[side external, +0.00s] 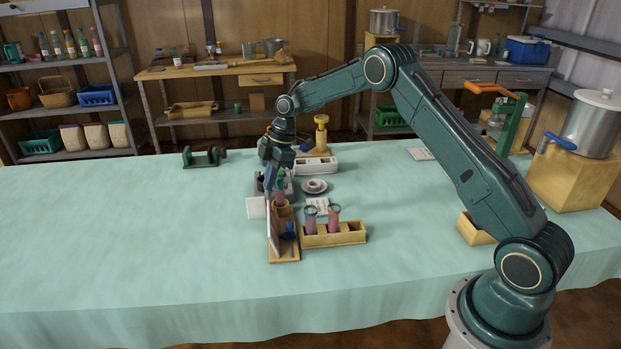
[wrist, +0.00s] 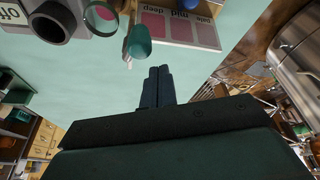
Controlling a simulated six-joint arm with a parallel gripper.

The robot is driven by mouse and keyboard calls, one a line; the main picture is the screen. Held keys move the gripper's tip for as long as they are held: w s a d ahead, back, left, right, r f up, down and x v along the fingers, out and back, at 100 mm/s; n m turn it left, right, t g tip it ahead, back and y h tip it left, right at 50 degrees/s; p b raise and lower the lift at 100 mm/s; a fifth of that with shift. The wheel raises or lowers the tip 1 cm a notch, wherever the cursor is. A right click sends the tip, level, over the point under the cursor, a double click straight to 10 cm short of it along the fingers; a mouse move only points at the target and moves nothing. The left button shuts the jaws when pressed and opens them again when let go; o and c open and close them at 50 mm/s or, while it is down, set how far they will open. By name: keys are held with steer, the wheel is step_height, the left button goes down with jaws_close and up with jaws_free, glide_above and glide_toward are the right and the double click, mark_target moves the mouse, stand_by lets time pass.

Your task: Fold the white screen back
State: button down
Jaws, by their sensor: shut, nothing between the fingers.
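My gripper (side external: 269,186) is shut and empty, pointing down above the left end of the jar area. In the wrist view its dark fingers (wrist: 157,86) are together with nothing between them. A thin pale upright panel (side external: 272,230), seen nearly edge-on, stands along the left side of a wooden rack (side external: 285,257); it may be the white screen. A small white panel (side external: 256,208) shows just left of it; I cannot tell whether the two are joined. The wrist view shows a card (wrist: 180,27) with pink swatches marked deep, mid and pale. Contact between gripper and panel is unclear.
A wooden holder (side external: 345,235) with pinkish jars (side external: 333,219) stands right of the rack. A saucer (side external: 315,187) and a white box (side external: 317,165) lie behind. A grey device labelled Off (wrist: 40,18) is close by.

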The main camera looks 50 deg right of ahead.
steer(key=shift+w+a+m+t+h, duration=0.5)
steer(key=shift+w+m, duration=0.7)
steer(key=shift+m, duration=0.95)
steer(key=shift+w+a+m+t+h, duration=0.3)
steer(key=shift+w+m+h, duration=0.25)
steer(key=shift+w+m, duration=1.1)
steer(key=shift+w+a+m+t+h, duration=0.35)
steer(key=shift+w+m+t+h, duration=0.3)
steer(key=shift+m, duration=1.95)
steer(key=shift+w+r, duration=0.2)
steer(key=v, duration=1)
steer(key=s+a+r, duration=0.1)
steer(key=s+r, duration=0.6)
steer(key=s, duration=0.3)
steer(key=s+a+r, duration=0.2)
steer(key=s+r, duration=0.6)
steer(key=s, duration=0.2)
steer(key=shift+s+r+m+t, duration=0.25)
steer(key=shift+r+m+t, duration=0.05)
steer(key=shift+t, duration=0.05)
